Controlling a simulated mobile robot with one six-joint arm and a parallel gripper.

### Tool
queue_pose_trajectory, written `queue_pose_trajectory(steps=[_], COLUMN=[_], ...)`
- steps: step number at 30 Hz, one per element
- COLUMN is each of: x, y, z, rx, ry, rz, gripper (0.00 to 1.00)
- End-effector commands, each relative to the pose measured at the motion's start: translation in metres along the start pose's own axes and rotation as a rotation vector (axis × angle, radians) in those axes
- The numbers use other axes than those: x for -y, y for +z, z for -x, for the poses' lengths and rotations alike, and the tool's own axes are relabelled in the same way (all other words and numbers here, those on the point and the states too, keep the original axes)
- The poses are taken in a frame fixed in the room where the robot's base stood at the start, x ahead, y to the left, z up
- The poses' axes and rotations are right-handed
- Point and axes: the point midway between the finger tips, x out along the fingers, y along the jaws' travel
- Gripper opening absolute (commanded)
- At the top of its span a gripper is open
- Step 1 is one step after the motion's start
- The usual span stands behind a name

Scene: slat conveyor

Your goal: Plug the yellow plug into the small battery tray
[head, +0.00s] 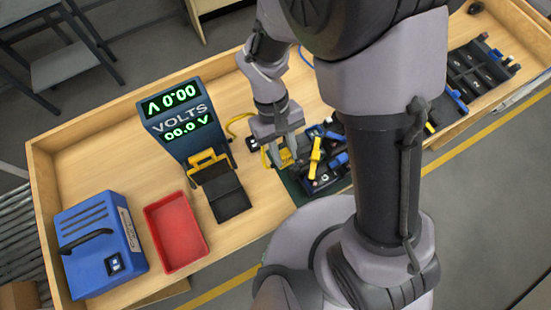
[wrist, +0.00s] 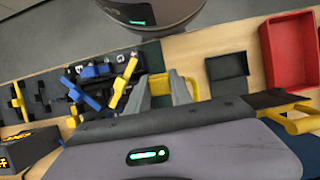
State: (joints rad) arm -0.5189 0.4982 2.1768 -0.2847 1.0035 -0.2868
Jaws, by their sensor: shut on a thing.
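My gripper (head: 284,158) is low over the bench, just left of the small battery tray (head: 335,183). In the wrist view its two grey fingers (wrist: 162,90) are shut on the yellow plug (wrist: 171,78), which is partly hidden by them.
A voltmeter stand (head: 181,118) reading 00.0 is left of the gripper, with a black open holder (head: 231,203) before it. A red bin (head: 175,232) and a blue case (head: 98,250) stand further left. A longer black tray (head: 470,80) lies far right.

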Motion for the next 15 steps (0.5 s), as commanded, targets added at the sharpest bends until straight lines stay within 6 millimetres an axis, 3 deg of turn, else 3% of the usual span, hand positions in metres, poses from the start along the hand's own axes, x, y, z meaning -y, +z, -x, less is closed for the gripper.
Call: queue_pose_trajectory(steps=[15], x=[-0.080], y=[-0.033], z=[0.016], rx=[0.000], ry=[-0.002], rz=[-0.004], gripper=[0.00])
